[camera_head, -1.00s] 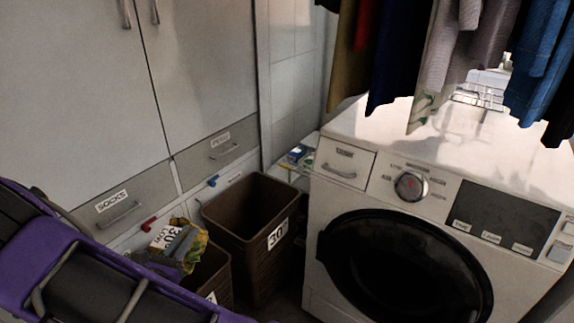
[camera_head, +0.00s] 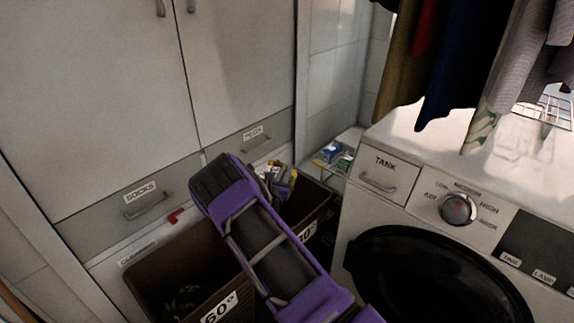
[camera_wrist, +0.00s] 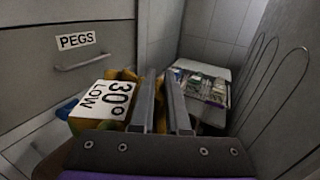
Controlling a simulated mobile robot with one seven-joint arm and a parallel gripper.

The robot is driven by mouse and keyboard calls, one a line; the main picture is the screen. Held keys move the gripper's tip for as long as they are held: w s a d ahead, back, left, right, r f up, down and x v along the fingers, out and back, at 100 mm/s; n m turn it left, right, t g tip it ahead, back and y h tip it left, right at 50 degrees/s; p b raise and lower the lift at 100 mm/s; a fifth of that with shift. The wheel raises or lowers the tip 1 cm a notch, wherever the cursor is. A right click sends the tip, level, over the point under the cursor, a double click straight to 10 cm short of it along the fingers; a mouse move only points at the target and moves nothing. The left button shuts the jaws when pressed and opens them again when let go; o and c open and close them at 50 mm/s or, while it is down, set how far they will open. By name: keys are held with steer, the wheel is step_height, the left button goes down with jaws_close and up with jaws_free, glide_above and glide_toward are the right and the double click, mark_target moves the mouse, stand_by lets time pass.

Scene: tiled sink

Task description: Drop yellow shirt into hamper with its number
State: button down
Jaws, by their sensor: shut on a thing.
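The yellow shirt (camera_head: 284,180), a small bundle, is in my gripper (camera_head: 274,178) at the left part of the right hamper's opening in the head view; its exact height is unclear. In the wrist view, my gripper (camera_wrist: 162,78) is shut on the shirt (camera_wrist: 124,76). A white tag (camera_wrist: 104,103) on it reads "30° LOW". The brown right hamper (camera_head: 322,212) is partly behind my arm, which covers part of its label; the earlier frame shows "30°" there. The brown left hamper (camera_head: 160,268) is labelled "60°" and has dark cloth at its bottom.
A washing machine (camera_head: 400,215) stands right of the hampers, with clothes (camera_head: 450,70) hanging above it. Cabinet drawers (camera_head: 145,205) run behind the hampers. A low shelf (camera_head: 346,150) with small boxes is behind the right hamper, near the tiled wall.

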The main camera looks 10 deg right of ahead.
steer(key=w+d+f+n+t+y+b, duration=0.1)
steer(key=w+f+n+t+y+b, duration=0.1)
steer(key=w+f+y, duration=0.3)
steer(key=w+f+n+b, duration=0.1)
steer(key=w+f, duration=0.3)
steer(key=f, duration=0.3)
steer(key=shift+w+n+y+b, duration=0.3)
steer(key=shift+w+n, duration=0.1)
steer(key=c, duration=0.8)
jaws_free()
steer(key=shift+c, duration=0.2)
steer(key=shift+s, duration=0.1)
steer(key=s+a+p, duration=0.2)
steer(key=s+p, duration=0.2)
steer(key=s, duration=1.3)
steer(key=shift+a, duration=0.3)
